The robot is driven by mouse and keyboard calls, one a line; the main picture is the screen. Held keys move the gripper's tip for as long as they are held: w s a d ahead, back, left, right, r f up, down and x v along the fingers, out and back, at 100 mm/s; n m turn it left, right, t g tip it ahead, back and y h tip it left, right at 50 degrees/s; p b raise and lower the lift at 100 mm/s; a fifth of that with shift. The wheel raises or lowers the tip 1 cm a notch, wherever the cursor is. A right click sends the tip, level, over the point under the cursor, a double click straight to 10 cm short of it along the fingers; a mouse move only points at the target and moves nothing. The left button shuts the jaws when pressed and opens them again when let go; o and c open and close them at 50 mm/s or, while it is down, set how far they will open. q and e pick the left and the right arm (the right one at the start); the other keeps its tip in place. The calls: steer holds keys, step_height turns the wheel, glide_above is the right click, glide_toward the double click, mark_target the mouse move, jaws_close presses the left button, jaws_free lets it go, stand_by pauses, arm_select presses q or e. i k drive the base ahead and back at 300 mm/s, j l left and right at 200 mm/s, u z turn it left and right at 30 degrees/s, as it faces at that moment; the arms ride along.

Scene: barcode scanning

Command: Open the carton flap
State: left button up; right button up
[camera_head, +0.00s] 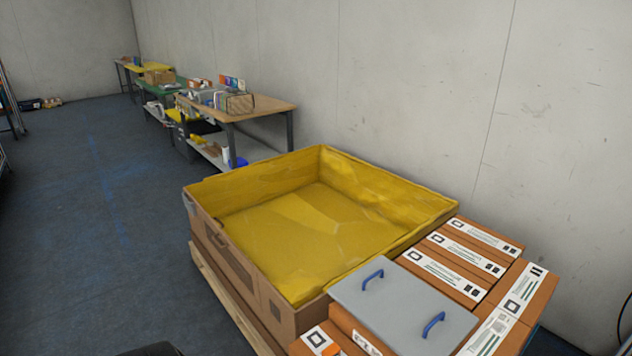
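A large open carton (233,259) with a yellow lining (300,225) stands in the lower middle. Its top is open and its inside looks empty. Several orange-brown boxes with white labels (445,273) sit close together to its right. A grey panel (405,312) with two blue handles lies on top of a box at the bottom right. I cannot tell which carton has the flap, and no raised flap is clear. Neither of my grippers is in view.
The large carton rests on a wooden pallet (234,307). Workbenches (262,106) with goods line the grey wall (420,90) at the back. The dark blue floor (90,230) on the left is mostly clear. A dark shape (152,350) shows at the bottom edge.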

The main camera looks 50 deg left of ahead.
mark_target(240, 263)
steer(key=u, duration=2.2)
steer(key=i+j+z, duration=0.1)
steer(key=z, duration=0.6)
steer(key=i+j+z, duration=0.25)
steer(key=j, duration=0.25)
steer(key=j+z, duration=0.25)
steer(key=j, duration=0.25)
steer(key=j+z, duration=0.3)
steer(key=j, duration=0.25)
steer(key=i, duration=0.05)
